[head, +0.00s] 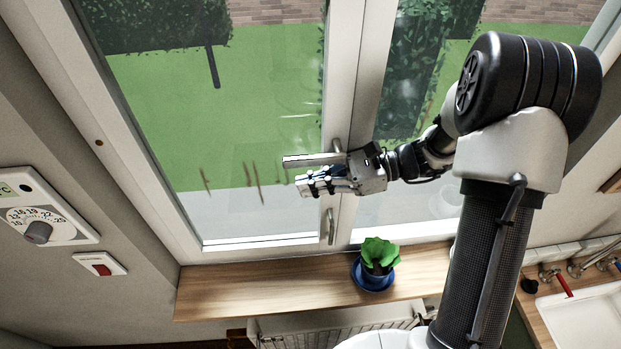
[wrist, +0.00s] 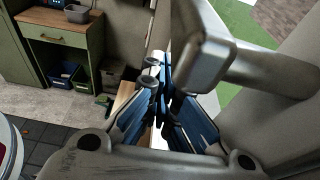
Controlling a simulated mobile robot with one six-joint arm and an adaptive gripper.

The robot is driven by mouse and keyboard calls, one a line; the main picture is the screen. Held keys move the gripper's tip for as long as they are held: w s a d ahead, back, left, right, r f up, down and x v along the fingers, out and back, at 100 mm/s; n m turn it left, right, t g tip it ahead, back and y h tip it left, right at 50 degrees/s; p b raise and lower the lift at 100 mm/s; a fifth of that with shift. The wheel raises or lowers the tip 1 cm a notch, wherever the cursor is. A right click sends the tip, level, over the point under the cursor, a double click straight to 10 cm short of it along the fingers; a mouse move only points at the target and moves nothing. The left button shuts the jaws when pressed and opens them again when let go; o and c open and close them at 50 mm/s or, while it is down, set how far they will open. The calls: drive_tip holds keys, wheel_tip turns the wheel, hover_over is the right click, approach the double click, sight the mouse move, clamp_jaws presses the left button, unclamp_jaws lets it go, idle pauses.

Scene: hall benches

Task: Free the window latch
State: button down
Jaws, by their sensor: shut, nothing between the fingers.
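The window latch is a grey metal lever (head: 307,160) on the middle window frame, lying roughly level and pointing left from its pivot. It looms large in the wrist view (wrist: 205,55), close in front of my fingers at the upper right. My gripper (head: 302,186) is shut and empty just below the lever, its fingers pointing left and nearly alongside it. Its blue-sided fingers are together in the wrist view (wrist: 160,75). I cannot tell whether the gripper touches the lever.
A second, upright handle (head: 330,227) sits lower on the frame. A green plant in a blue pot (head: 373,274) stands on the wooden sill (head: 265,286) below. A thermostat dial (head: 40,228) and a red switch (head: 100,264) are on the left wall. A sink (head: 590,312) is at right.

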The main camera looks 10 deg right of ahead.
drive_tip(key=d+f+b, duration=0.1)
drive_tip(key=d+f, duration=0.2)
drive_tip(key=d, duration=0.7)
drive_tip(key=shift+f, duration=0.15)
drive_tip(key=shift+w, duration=0.15)
drive_tip(key=s+a+f+n+g+h+b, duration=0.25)
drive_tip(key=s+a+n+h+b, duration=0.25)
drive_tip(key=s+n+h+b, duration=0.35)
drive_tip(key=s+d+f+n+t+h+b, duration=0.4)
drive_tip(key=s+f+n+t+h+b, duration=0.2)
drive_tip(key=s+b, duration=0.5)
wheel_tip(320, 180, down, 2)
drive_tip(key=n+t+b, duration=0.1)
drive_tip(key=n+b, duration=0.1)
drive_tip(key=n, duration=0.1)
drive_tip(key=shift+s+d+f+h, duration=0.2)
drive_tip(key=shift+f+h, duration=0.05)
drive_tip(key=shift+h, duration=0.1)
drive_tip(key=c, duration=2.4)
unclamp_jaws()
drive_tip(key=shift+n, duration=0.25)
